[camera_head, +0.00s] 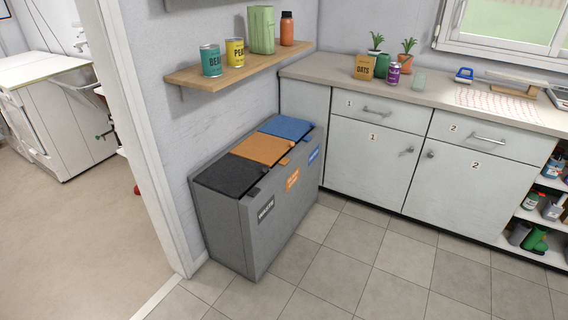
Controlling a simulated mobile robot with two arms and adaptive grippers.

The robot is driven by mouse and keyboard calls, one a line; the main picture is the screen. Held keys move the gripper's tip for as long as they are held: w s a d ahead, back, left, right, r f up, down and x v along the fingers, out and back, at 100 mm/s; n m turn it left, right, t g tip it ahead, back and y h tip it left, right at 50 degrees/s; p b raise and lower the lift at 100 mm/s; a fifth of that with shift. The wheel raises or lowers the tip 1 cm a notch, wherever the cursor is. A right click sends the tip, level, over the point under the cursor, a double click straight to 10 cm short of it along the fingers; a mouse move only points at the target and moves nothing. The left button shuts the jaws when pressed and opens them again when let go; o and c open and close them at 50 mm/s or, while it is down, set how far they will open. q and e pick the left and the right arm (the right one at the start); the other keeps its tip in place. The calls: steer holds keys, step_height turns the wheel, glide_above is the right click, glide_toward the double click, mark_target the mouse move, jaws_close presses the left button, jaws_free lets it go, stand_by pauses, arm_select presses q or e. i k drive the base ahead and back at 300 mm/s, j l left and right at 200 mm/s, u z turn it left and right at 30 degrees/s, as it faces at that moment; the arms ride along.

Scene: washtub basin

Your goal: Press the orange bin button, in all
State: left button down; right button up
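A grey bin unit (232,236) stands on the floor against the wall, with a black lid (229,176), an orange lid (260,148) in the middle and a blue lid (286,127). All three lids look shut. A small orange button (284,161) sits at the front edge of the orange lid; whether it is pressed is too small to tell. An orange label (292,180) is on the unit's front below it. Neither of my grippers is in view.
A wooden shelf (240,69) with cans and bottles juts out above the bins. A counter (420,97) with cabinets runs along the right. A doorway edge (150,150) is left of the bins. The tiled floor (350,255) in front is clear.

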mark_target(284, 161)
steer(key=i+z, duration=0.1)
steer(key=i, duration=0.4)
steer(key=i+j, duration=0.1)
steer(key=i, duration=0.45)
steer(key=i+j+z, duration=0.15)
steer(key=i, duration=0.35)
steer(key=i+j+z, duration=0.1)
steer(key=i, duration=0.45)
